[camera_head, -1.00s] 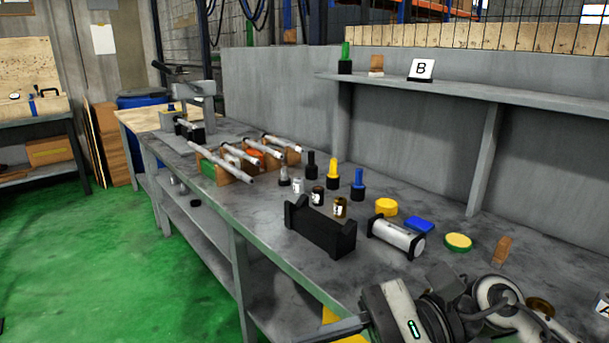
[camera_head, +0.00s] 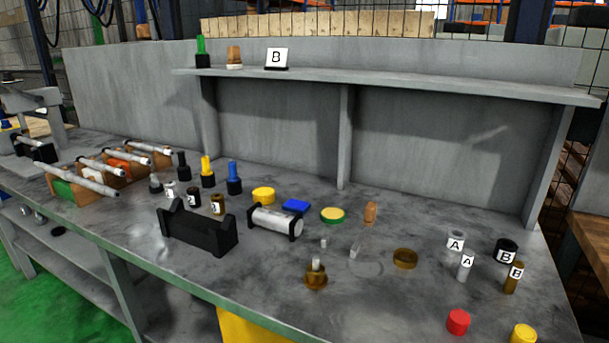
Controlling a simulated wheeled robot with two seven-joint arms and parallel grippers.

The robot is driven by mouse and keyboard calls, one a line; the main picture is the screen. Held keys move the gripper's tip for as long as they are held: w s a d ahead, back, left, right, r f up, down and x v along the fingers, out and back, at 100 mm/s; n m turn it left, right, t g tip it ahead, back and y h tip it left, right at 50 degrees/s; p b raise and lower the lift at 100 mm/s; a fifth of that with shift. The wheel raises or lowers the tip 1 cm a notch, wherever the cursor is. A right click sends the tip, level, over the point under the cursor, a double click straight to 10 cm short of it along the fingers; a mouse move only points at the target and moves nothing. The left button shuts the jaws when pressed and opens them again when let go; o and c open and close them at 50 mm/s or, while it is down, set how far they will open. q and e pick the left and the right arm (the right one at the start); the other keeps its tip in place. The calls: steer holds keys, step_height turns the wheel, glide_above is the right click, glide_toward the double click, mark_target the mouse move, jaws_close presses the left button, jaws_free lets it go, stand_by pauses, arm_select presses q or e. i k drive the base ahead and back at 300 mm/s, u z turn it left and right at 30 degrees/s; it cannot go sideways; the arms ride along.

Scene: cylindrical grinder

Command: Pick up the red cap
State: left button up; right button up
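The red cap (camera_head: 458,322) stands on the grey workbench (camera_head: 400,318) near its front edge, at the lower right of the head view. A yellow cap (camera_head: 523,334) stands to its right, cut off by the bottom of the picture. Neither of my grippers shows in the current view, so their state is hidden.
Cylinders and rings marked A (camera_head: 455,240) and B (camera_head: 506,251) stand behind the red cap. A brass ring (camera_head: 405,258) and a brass piece (camera_head: 316,275) lie to the left. A black V-block (camera_head: 198,228) stands farther left. A shelf (camera_head: 400,82) runs along the back.

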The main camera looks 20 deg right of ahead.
mark_target(458, 321)
steer(key=z, duration=0.75)
steer(key=k, duration=0.2)
steer(key=z, duration=0.9)
